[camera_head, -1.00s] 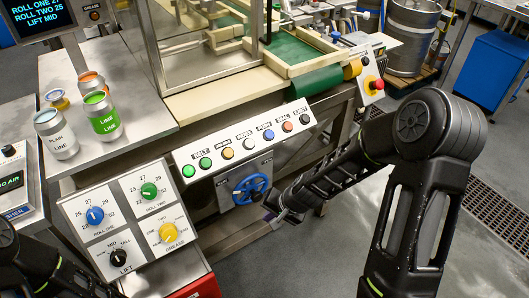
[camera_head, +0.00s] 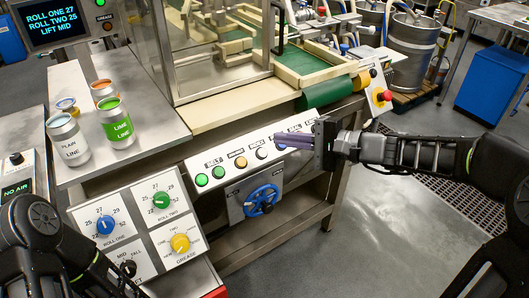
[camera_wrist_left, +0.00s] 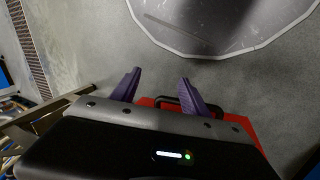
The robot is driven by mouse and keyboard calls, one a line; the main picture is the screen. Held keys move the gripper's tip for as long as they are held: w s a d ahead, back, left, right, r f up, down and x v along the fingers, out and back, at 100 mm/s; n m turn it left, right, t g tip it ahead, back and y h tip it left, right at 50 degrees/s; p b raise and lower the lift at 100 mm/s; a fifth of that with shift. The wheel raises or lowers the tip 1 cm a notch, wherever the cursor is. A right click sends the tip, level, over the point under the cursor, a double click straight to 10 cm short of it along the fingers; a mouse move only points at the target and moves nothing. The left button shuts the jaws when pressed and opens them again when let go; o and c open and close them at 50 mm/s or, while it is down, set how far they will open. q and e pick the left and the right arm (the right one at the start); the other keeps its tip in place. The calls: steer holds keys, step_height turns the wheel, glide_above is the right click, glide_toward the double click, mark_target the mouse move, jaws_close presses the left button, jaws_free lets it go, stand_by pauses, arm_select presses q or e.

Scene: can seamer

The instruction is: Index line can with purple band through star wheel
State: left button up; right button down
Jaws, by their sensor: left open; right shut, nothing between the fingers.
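My right gripper (camera_head: 280,139) is shut and empty, its purple fingers pointing left over the button panel (camera_head: 230,172). The fingertips are just right of and above the white INDEX button (camera_head: 262,153); I cannot tell if they touch the panel. The gripper hides buttons to the right of INDEX. My left gripper (camera_wrist_left: 157,82) is open and empty in the left wrist view, above the floor and something red. No can with a purple band is visible. The star wheel cannot be made out in the glass-walled machine (camera_head: 215,50).
A plain can (camera_head: 67,140), a lime-banded can (camera_head: 117,125) and an orange-topped can (camera_head: 103,90) stand on the steel table (camera_head: 150,85). A blue handwheel (camera_head: 262,198) is below the panel. A red stop button (camera_head: 387,95) is at right. The screen (camera_head: 50,26) reads LIFT MID.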

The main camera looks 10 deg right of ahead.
mark_target(263, 152)
steer(key=shift+f, duration=0.15)
steer(key=shift+w+a+f+b, duration=0.35)
steer(key=shift+w+f+b, duration=0.5)
steer(key=shift+f, duration=0.3)
steer(key=shift+w+a+f+b, duration=0.3)
steer(key=shift+w+f+b, duration=0.5)
steer(key=shift+f, duration=0.35)
steer(key=shift+w+a+f+b, duration=0.35)
steer(key=shift+w+f+b, duration=0.5)
steer(key=shift+f, duration=0.3)
steer(key=shift+w+f+b, duration=0.2)
steer(key=shift+f+b, duration=0.15)
steer(key=shift+b, duration=0.15)
